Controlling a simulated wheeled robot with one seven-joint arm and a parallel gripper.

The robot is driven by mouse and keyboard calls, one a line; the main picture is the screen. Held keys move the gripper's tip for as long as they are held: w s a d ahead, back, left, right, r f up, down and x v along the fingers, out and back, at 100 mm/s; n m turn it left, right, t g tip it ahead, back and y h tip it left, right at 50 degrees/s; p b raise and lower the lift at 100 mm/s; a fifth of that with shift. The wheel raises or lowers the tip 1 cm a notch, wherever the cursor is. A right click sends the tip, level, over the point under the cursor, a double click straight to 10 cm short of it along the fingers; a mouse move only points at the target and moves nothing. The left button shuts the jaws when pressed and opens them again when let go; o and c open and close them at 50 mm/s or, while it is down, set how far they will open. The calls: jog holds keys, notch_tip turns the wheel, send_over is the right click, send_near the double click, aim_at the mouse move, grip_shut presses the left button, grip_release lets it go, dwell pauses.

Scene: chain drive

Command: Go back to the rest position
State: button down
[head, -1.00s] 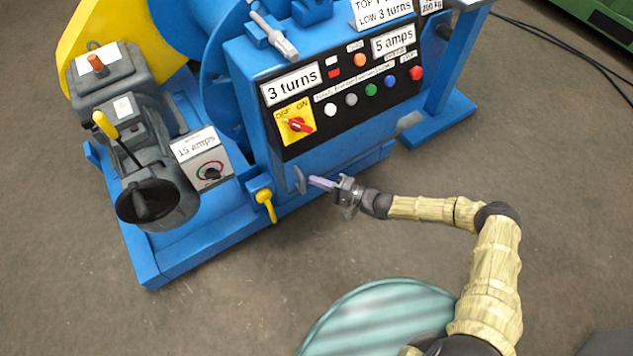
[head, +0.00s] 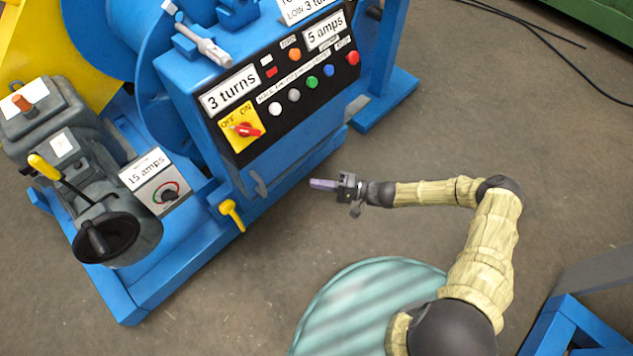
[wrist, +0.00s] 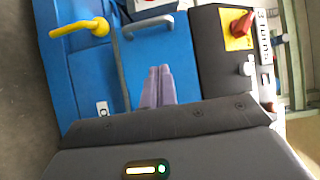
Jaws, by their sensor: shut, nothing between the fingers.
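My gripper (head: 323,184) is shut and empty in the head view, its fingers pointing left toward the blue machine (head: 300,152). It is in open air, apart from the machine's front. In the wrist view the two purple-grey fingers of my gripper (wrist: 158,86) lie side by side, closed. Beyond them are the blue front of the machine (wrist: 95,80), a grey bar handle (wrist: 122,65) and a yellow lever (wrist: 80,27).
The control panel (head: 290,90) with a red rotary switch (head: 245,130) is up and left of my gripper. A grey motor unit (head: 100,220) stands at left. A blue frame (head: 560,325) is at lower right. Bare floor (head: 480,110) lies right of the machine.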

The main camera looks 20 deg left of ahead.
dwell(0.4)
jog(key=s+d+r+n+g+h, duration=0.1)
jog(key=s+d+r+n+h, duration=0.1)
jog(key=d+r+h, duration=0.5)
jog(key=s+d+r+n+g+h, duration=0.1)
jog(key=d+r+h, duration=0.45)
jog(key=d, duration=0.45)
jog(key=s+d+r+m+t+h, duration=0.25)
jog(key=d+r, duration=0.35)
jog(key=r, duration=0.3)
jog(key=s+d+r+m+t+h, duration=0.1)
jog(key=s+d+r+t+h, duration=0.2)
jog(key=d+r, duration=0.45)
notch_tip(320, 180, up, 24)
jog(key=a+p, duration=0.1)
jog(key=p, duration=2.1)
jog(key=shift+a+r+m+t, duration=0.15)
jog(key=shift+a+m+t, duration=0.1)
jog(key=shift+m+t, duration=0.15)
jog(key=shift+w, duration=0.1)
